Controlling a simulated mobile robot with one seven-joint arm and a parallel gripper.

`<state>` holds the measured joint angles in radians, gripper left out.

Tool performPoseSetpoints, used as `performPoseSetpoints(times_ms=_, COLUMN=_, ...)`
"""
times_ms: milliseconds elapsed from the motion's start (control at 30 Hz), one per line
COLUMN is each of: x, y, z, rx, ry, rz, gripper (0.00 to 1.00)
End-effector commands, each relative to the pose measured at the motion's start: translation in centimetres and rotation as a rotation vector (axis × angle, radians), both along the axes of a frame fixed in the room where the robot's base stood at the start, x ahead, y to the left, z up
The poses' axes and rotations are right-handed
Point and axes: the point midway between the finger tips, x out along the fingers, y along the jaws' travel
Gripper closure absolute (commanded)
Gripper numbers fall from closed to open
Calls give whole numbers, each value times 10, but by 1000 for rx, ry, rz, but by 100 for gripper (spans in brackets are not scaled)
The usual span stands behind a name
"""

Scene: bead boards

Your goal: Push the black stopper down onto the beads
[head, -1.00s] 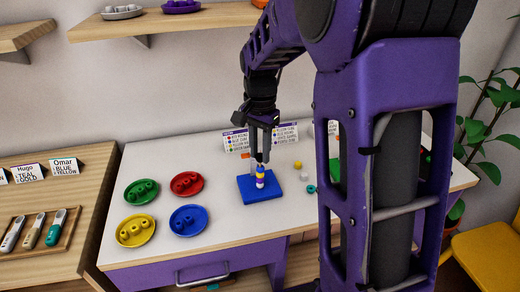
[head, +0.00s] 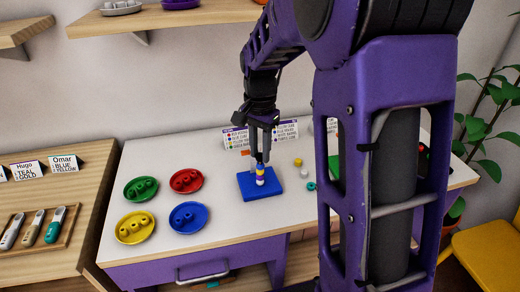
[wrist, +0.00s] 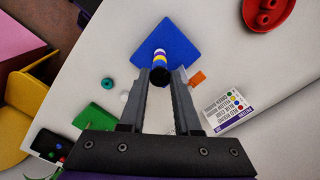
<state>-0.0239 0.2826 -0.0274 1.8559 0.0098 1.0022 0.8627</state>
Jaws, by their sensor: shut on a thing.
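The blue bead board (head: 246,187) lies on the white table. A short stack of beads (head: 260,177) stands upright on it, with yellow, white, purple and blue showing. My gripper (head: 260,157) is directly above the stack, pointing down. In the wrist view its fingertips (wrist: 161,72) are shut on the black stopper (wrist: 160,78), which lines up with the beads (wrist: 160,57). Whether the stopper touches the top bead I cannot tell. The peg inside the beads is hidden.
Green (head: 140,189), red (head: 186,180), yellow (head: 135,228) and blue (head: 188,217) dishes with beads stand left of the board. Loose beads, including a teal one (head: 311,186), lie to the right. A printed card (head: 235,139) stands behind.

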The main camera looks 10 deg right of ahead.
Motion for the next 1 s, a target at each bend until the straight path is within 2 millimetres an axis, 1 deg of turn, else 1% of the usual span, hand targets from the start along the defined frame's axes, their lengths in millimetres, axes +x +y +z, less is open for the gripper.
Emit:
performPoseSetpoints(times_ms=267, x=0, y=0, z=-8, rx=0, ry=1, rz=0, gripper=100)
performPoseSetpoints(times_ms=1000, x=0, y=0, z=-11, rx=0, ry=1, rz=0, gripper=100)
